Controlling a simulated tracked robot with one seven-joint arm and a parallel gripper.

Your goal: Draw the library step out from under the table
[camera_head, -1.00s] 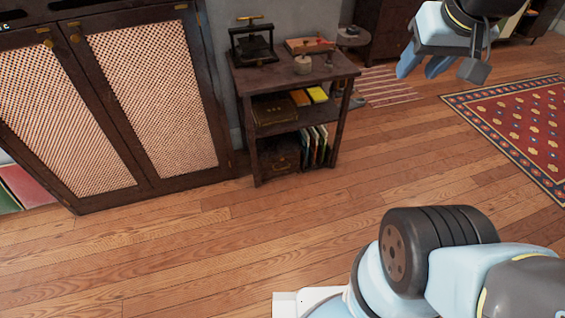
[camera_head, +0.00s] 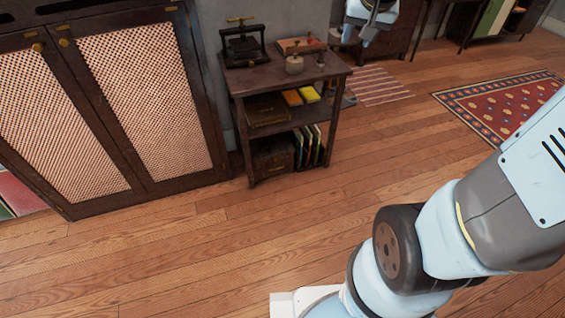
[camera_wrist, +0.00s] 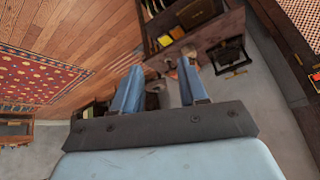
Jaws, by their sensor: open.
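I cannot make out a library step in either view. My gripper (camera_head: 366,34) shows at the top of the head view, partly cut off by the frame edge, in front of the dark furniture at the back. In the wrist view my gripper (camera_wrist: 159,76) has its two blue fingers spread apart with nothing held between them. A dark wooden shelf table (camera_head: 290,77) stands against the wall, left of the gripper in the head view. It also shows upside down in the wrist view (camera_wrist: 218,27).
The shelf table carries a black press (camera_head: 243,45), a small pot (camera_head: 294,65) and books (camera_head: 310,94). A mesh-fronted cabinet (camera_head: 145,95) stands left. A striped mat (camera_head: 377,85) and a red patterned rug (camera_head: 500,105) lie right. The wooden floor (camera_head: 190,245) in front is clear.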

